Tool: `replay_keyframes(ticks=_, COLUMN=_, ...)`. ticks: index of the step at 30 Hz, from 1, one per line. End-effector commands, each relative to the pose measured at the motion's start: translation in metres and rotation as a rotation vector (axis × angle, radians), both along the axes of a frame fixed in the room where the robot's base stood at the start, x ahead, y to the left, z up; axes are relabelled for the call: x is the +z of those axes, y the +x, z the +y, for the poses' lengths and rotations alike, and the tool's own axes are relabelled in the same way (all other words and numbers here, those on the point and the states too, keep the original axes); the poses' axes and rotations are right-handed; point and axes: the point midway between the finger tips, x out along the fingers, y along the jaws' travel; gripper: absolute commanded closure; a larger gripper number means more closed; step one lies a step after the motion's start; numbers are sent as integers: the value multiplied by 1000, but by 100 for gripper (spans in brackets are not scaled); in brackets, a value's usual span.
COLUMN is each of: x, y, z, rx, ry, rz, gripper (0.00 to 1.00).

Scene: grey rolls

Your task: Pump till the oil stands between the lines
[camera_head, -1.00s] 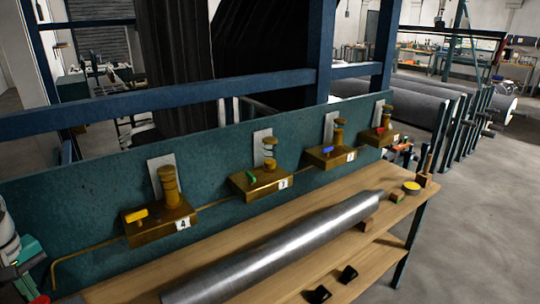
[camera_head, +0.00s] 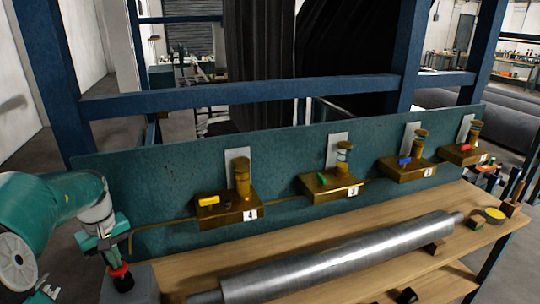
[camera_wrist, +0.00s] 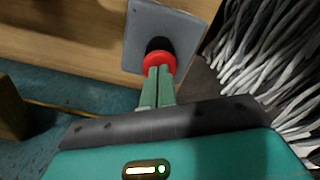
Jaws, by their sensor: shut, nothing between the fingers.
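My gripper (camera_head: 114,263) is shut and empty, pointing down at the lower left. A red collar with a black knob (camera_head: 123,282) stands on a grey box (camera_head: 143,284) right under its fingertips. In the wrist view the closed green fingers (camera_wrist: 158,76) reach the red collar (camera_wrist: 158,60) on the grey plate (camera_wrist: 180,28); I cannot tell whether they press it. Brass oiler blocks numbered 4 (camera_head: 230,212), 3 (camera_head: 328,187) and more line the teal panel. Each carries a coloured lever and a capped glass. The oil levels and lines are too small to read.
A long steel roller (camera_head: 340,262) lies on the wooden bench (camera_head: 290,240) in front of the oilers. A brass pipe (camera_head: 160,225) runs along the teal panel (camera_head: 150,180). Small blocks and a yellow-topped tin (camera_head: 494,213) sit at the right end.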

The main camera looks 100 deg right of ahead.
Motion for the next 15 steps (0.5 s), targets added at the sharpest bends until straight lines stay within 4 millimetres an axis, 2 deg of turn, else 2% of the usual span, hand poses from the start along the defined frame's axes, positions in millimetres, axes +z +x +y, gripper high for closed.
replay_keyframes(ticks=15, x=-20, y=-1, z=0, rx=-1, ry=2, rz=2, gripper=100)
